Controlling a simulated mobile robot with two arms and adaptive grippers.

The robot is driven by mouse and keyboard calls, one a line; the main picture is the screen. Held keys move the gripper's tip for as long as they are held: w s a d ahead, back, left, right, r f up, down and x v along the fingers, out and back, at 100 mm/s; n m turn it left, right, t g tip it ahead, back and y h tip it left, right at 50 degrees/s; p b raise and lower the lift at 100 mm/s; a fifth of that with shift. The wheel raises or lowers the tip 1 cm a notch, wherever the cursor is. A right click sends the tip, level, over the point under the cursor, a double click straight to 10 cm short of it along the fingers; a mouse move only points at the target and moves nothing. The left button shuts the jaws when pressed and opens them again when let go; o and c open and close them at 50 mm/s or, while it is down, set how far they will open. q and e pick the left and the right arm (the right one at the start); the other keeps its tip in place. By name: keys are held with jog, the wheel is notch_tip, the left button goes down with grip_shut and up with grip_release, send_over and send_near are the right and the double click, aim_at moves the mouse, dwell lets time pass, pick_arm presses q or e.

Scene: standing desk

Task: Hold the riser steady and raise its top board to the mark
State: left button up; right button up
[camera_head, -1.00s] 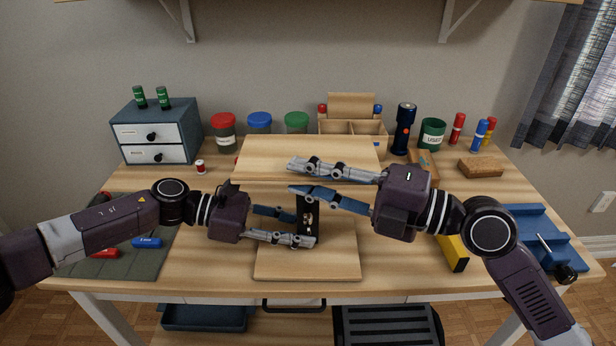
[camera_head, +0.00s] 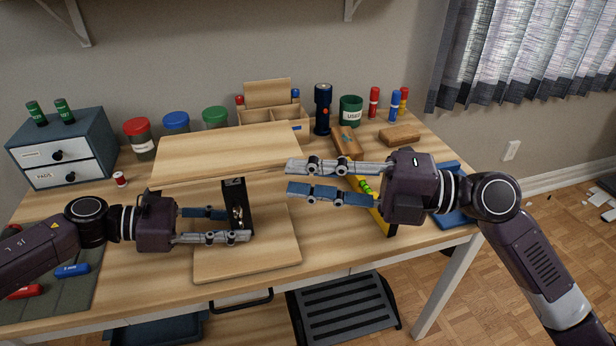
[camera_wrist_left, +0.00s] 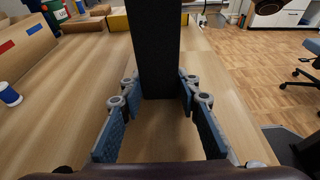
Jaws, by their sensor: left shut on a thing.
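The riser has a wooden top board (camera_head: 225,150), a base board (camera_head: 262,258) and a black post (camera_head: 238,200) with a metal fitting on its face. The top board is above the desk behind the post. My left gripper (camera_head: 238,226) is shut on the post from the left. In the left wrist view the dark post (camera_wrist_left: 154,50) stands upright between the two fingers (camera_wrist_left: 160,88). My right gripper (camera_head: 289,177) is open, with its fingers apart and nothing between them. Its upper finger overlaps the top board's right front corner in the picture; contact cannot be told.
A yellow level (camera_head: 383,215) lies behind the right gripper. A drawer box (camera_head: 62,150), lidded jars (camera_head: 176,135), an organiser (camera_head: 270,115) and a flashlight (camera_head: 322,108) line the back. A mat (camera_head: 80,292) with tools lies at left. The front right desk is fairly clear.

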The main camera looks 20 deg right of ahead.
aim_at(238, 172)
dwell(0.7)
jog(key=x, duration=1.2)
jog(key=shift+r, duration=0.1)
